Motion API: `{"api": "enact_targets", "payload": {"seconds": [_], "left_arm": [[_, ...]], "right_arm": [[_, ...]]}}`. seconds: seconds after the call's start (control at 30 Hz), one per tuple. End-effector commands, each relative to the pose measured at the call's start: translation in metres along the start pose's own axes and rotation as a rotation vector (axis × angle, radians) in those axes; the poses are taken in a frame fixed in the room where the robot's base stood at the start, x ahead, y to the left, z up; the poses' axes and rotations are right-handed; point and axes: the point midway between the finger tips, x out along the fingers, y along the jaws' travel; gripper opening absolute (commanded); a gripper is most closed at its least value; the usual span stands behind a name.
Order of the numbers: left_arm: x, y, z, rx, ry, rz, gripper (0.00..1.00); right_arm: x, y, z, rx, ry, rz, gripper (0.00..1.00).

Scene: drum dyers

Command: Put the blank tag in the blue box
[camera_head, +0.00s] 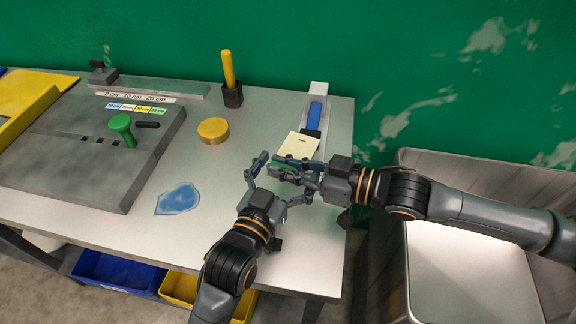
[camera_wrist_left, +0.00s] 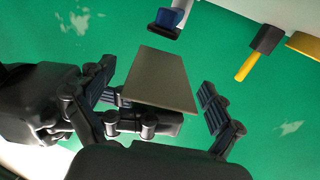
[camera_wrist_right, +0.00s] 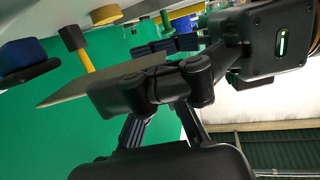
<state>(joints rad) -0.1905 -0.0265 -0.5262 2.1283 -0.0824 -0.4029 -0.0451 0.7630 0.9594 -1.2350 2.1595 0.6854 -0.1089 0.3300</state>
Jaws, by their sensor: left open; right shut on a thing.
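The blank tag (camera_head: 299,145) is a flat cream plate held above the right part of the table. My right gripper (camera_head: 292,167) is shut on its near edge. My left gripper (camera_head: 279,182) is open close by. In the left wrist view the tag (camera_wrist_left: 160,80) shows between the left gripper's spread fingers, with no clear contact. In the right wrist view the tag (camera_wrist_right: 72,92) shows edge-on, partly hidden by gripper parts. The blue box (camera_head: 118,272) is a bin below the table's front edge, at the lower left, partly covered by the tabletop.
A yellow bin (camera_head: 180,289) stands beside the blue box. A device with a blue lever (camera_head: 315,113) stands behind the tag. A grey metal container (camera_head: 480,175) is at right.

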Motion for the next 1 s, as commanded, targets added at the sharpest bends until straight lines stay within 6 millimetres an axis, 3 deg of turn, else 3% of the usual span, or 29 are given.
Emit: {"api": "enact_targets", "payload": {"seconds": [0.1,0.37,0.47,0.5,0.63,1.0], "left_arm": [[-0.0001,0.0000,0.0000,0.000,0.000,0.000,0.90],[-0.0003,0.0002,0.0000,0.000,0.000,0.000,0.37],[-0.0003,0.0004,0.0000,0.000,0.000,0.001,0.36],[-0.0003,0.0005,-0.0001,-0.001,0.001,0.001,0.36],[-0.0003,0.0004,-0.0001,-0.001,0.001,0.001,0.35],[-0.0003,0.0000,-0.0001,0.000,0.001,0.000,0.35]], "right_arm": [[0.0000,0.0000,-0.0001,0.000,0.000,0.000,0.00],[0.0000,-0.0002,-0.0001,0.000,0.000,0.000,0.00],[0.0001,-0.0004,-0.0002,0.000,0.001,-0.001,0.00],[0.0001,-0.0005,-0.0003,0.000,0.001,-0.001,0.12],[0.0002,-0.0006,-0.0002,0.000,0.001,-0.001,0.36],[-0.0047,0.0006,0.0006,-0.001,-0.002,0.001,0.36]]}}
